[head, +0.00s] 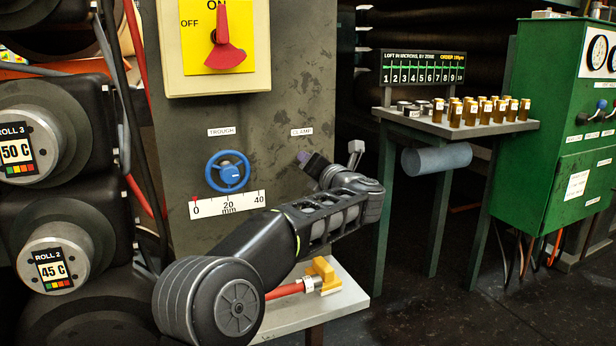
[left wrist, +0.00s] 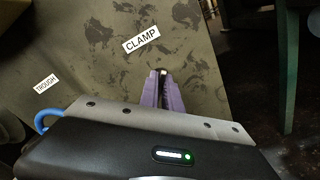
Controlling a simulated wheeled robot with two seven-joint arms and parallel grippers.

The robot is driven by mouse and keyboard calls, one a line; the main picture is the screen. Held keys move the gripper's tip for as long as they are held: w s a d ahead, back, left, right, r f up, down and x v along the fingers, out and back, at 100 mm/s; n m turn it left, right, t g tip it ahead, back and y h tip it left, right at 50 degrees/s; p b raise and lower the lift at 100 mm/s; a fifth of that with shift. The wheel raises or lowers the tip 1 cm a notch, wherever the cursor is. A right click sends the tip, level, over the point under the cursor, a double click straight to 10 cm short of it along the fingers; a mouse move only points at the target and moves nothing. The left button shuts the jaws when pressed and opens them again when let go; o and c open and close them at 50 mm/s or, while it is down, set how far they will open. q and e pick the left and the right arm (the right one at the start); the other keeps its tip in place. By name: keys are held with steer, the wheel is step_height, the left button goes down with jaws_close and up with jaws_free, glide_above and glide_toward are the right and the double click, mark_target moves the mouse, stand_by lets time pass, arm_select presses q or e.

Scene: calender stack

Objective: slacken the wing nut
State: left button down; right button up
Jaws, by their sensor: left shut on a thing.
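My left gripper (head: 304,157) reaches up to the grey panel (head: 285,100), just below the CLAMP label (head: 302,132). Its purple fingers are shut at the panel face. In the left wrist view the purple fingers (left wrist: 157,90) point at the panel below the CLAMP label (left wrist: 141,39), with a small pale and dark bit (left wrist: 163,72) at their tips. The wing nut is almost wholly hidden by the fingers, so its angle cannot be told. My right gripper is not in view.
A blue TROUGH handwheel (head: 228,171) sits left of the gripper, above a millimetre scale (head: 228,204). A red switch (head: 224,50) is higher up. A red-handled tool (head: 285,291) lies on a low shelf (head: 345,301). Amber bottles (head: 485,110) stand on a right-hand table (head: 440,128).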

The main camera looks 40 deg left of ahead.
arm_select(q)
steer(key=shift+f+n+b, duration=0.25)
steer(key=shift+n+b, duration=0.8)
steer(key=shift+n, duration=0.15)
steer(key=shift+r+n+b, duration=0.15)
steer(key=shift+n+b, duration=0.4)
steer(key=shift+n, duration=0.15)
steer(key=c, duration=1.6)
jaws_free()
steer(key=shift+o, duration=0.2)
steer(key=p+v, duration=0.1)
steer(key=v, duration=0.6)
steer(key=shift+s+d, duration=0.2)
steer(key=shift+d, duration=0.15)
